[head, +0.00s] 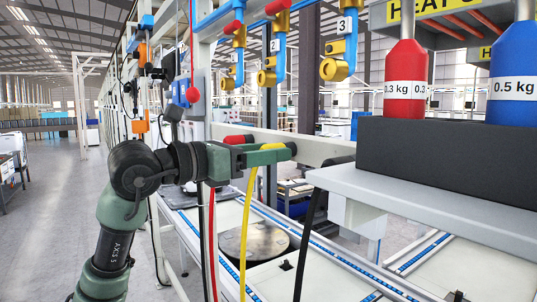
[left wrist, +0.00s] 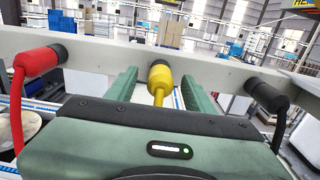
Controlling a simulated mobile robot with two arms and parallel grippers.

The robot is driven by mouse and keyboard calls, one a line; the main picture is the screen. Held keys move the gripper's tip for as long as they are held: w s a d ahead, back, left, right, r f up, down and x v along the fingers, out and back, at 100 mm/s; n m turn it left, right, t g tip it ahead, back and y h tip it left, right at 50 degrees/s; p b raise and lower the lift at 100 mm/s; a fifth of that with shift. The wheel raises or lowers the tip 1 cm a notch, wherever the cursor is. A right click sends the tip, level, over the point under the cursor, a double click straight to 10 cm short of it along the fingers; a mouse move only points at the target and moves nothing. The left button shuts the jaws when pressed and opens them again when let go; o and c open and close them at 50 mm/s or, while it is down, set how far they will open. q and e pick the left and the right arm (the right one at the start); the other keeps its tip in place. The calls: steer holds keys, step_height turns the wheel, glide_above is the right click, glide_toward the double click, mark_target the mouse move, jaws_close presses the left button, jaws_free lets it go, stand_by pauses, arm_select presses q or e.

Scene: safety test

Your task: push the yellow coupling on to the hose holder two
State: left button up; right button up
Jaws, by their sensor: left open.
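The yellow coupling (head: 272,146) sits at the white rail, with its yellow hose (head: 247,215) hanging below. In the left wrist view the yellow coupling (left wrist: 159,77) is between the two green fingers, with a gap on each side. My left gripper (head: 278,153) is open around it, and the fingers partly hide the coupling in the head view. Hose holder two (head: 267,77), a blue pipe with a brass fitting and label 2, hangs above the rail. My right gripper is not in view.
A red coupling (left wrist: 38,62) and a black coupling (left wrist: 268,95) sit on the rail (left wrist: 215,72) on either side. Brass holders one (head: 228,84) and three (head: 335,69) flank holder two. A dark block (head: 440,160) bears red and blue weights at the right.

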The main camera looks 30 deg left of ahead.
arm_select(q)
steer(key=b+v, duration=0.3)
steer(key=v, duration=0.4)
steer(key=shift+s, duration=0.15)
